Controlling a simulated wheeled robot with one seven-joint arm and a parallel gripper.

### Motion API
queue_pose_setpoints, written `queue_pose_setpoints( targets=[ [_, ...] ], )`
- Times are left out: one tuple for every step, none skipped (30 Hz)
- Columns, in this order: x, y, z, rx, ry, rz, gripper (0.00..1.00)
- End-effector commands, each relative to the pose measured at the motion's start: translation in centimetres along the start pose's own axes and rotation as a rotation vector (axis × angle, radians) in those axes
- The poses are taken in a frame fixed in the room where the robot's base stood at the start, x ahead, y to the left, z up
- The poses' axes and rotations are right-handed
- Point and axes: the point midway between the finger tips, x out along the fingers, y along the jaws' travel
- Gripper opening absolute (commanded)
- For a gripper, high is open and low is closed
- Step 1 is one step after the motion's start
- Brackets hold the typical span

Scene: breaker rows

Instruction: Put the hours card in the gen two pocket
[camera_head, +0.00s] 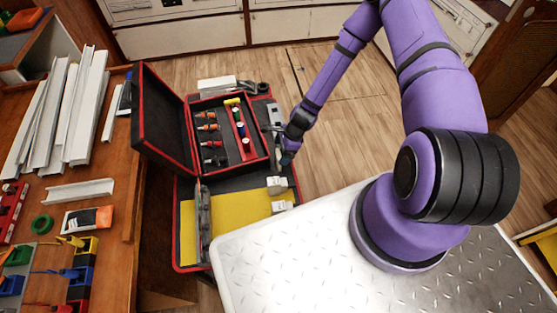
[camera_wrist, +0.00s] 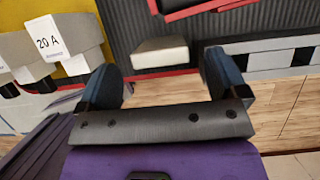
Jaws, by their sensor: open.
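My gripper (camera_head: 287,157) is at the right edge of the black and red toolbox, low beside it. In the wrist view my gripper (camera_wrist: 166,75) is open, with its dark fingers apart and nothing held between them. A pale block (camera_wrist: 160,52) lies beyond the gap between the fingers, against dark ribbed lining. I cannot make out the hours card or the gen two pocket in either view.
The open toolbox (camera_head: 182,174) holds several screwdrivers (camera_head: 208,128) and a yellow sheet (camera_head: 240,222). A wooden bench (camera_head: 120,205) with white trunking (camera_head: 68,110) is at left.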

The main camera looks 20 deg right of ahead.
Motion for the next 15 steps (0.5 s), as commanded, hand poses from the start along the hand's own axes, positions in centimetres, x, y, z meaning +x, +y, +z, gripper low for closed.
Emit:
queue_pose_setpoints(
  targets=[
    [0.9,0.1,0.1,-0.001,-0.001,0.002,0.92],
    [1.3,0.1,0.1,-0.001,0.0,0.001,0.92],
    [1.8,0.1,0.1,0.0,0.0,0.001,0.92],
    [2.2,0.1,0.1,0.0,0.0,0.001,0.92],
    [2.5,0.0,0.1,0.0,0.0,0.001,0.92],
    [2.8,0.0,0.1,0.0,0.0,0.0,0.92],
    [3.0,0.0,0.1,0.0,0.0,0.0,0.92],
    [3.2,0.0,0.1,0.0,0.0,0.0,0.92],
    [3.3,0.0,0.1,0.0,0.0,0.0,0.92],
    [3.4,0.0,0.1,0.0,0.0,0.0,0.92],
    [3.4,0.0,0.1,0.0,0.0,0.0,0.92],
    [3.4,0.0,0.1,0.0,0.0,0.0,0.92],
    [3.4,0.0,0.1,0.0,0.0,0.0,0.92],
    [3.4,0.0,0.1,0.0,0.0,0.0,0.92],
    [3.4,0.0,0.1,0.0,0.0,0.0,0.92]
  ],
)
